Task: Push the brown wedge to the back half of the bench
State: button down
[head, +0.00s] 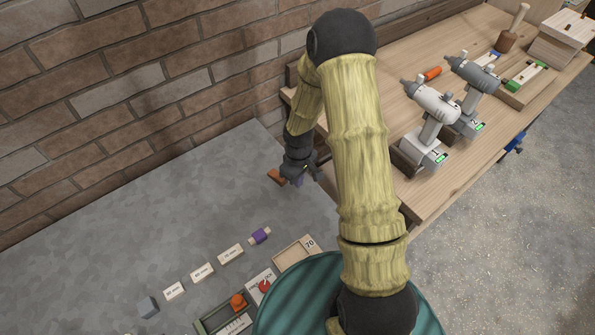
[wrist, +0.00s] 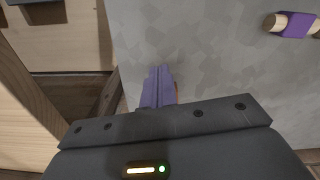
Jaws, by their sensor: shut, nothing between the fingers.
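The brown wedge (head: 277,176) lies on the grey bench (head: 150,220), near its far right corner by the wooden workbench. My gripper (head: 299,181) points down just to the right of the wedge, low over the bench, with its purple fingers together and empty. In the wrist view the shut fingers (wrist: 157,88) hide most of the wedge; only a thin brown sliver (wrist: 177,91) shows at their right side. I cannot tell whether the fingers touch the wedge.
A purple roller (head: 260,236), several labelled wooden blocks (head: 202,272) and a grey cube (head: 147,307) stand nearer on the bench. A wooden tray (head: 312,257) lies beside them. The workbench (head: 440,190) with two drills stands right. Bench left of the wedge is clear.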

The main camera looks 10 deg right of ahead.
aim_at(289, 186)
notch_tip(289, 186, down, 4)
jog(key=w+a+p, duration=0.2)
jog(key=shift+w, duration=0.35)
jog(key=shift+w+a, duration=0.15)
jog(key=shift+w, duration=0.2)
jog(key=shift+s, duration=0.1)
